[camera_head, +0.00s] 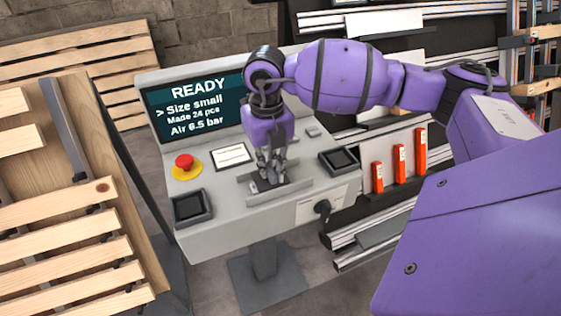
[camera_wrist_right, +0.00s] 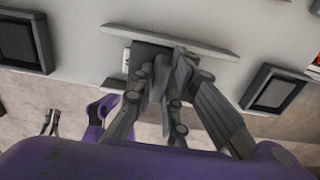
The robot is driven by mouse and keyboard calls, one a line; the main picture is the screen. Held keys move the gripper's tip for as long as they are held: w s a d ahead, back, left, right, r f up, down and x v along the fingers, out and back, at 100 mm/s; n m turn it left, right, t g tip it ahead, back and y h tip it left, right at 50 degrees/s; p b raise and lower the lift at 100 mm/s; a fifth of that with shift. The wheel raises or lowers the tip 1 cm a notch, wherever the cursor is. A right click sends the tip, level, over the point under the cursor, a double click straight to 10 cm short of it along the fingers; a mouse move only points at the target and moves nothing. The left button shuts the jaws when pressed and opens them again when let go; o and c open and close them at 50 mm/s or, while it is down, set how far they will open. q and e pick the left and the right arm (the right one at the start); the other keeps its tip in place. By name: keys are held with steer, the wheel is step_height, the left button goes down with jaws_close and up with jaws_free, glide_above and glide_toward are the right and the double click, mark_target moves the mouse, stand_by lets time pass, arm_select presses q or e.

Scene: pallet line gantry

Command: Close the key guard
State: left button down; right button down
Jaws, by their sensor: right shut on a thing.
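The key guard (camera_wrist_right: 150,50) is a small dark plate in the middle of the grey console's sloping top, between two raised light-grey strips. My right gripper (camera_head: 268,178) reaches down onto it from above. In the right wrist view my right gripper's fingers (camera_wrist_right: 163,75) are closed on the dark plate and cover much of it. How far the guard is tilted cannot be told, and the keys under it are hidden. Small grey fingers at the lower left of the right wrist view seem to be my left gripper (camera_wrist_right: 50,122), too small to judge.
The console (camera_head: 225,235) has a READY screen (camera_head: 194,108), a red emergency button (camera_head: 185,162) on yellow, a white label (camera_head: 231,154) and two dark square frames (camera_head: 192,207) (camera_head: 339,161). Wooden pallets (camera_head: 70,225) stand left. Orange blocks (camera_head: 400,164) sit on the right rack.

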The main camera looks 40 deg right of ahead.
mark_target(255, 179)
steer(key=a, duration=0.2)
steer(key=w+a, duration=0.1)
steer(key=shift+a, duration=0.35)
steer(key=shift+s+d, duration=0.15)
steer(key=shift+d, duration=0.05)
arm_select(q)
steer(key=shift+d+f, duration=0.1)
steer(key=shift+d, duration=0.05)
arm_select(e)
steer(key=shift+a, duration=0.1)
steer(key=c, duration=1.7)
jaws_free()
steer(key=shift+a, duration=0.1)
arm_select(q)
steer(key=shift+a, duration=0.2)
arm_select(e)
steer(key=shift+r, duration=0.1)
steer(key=shift+r, duration=0.35)
step_height(255, 179, up, 11)
steer(key=shift+r, duration=0.1)
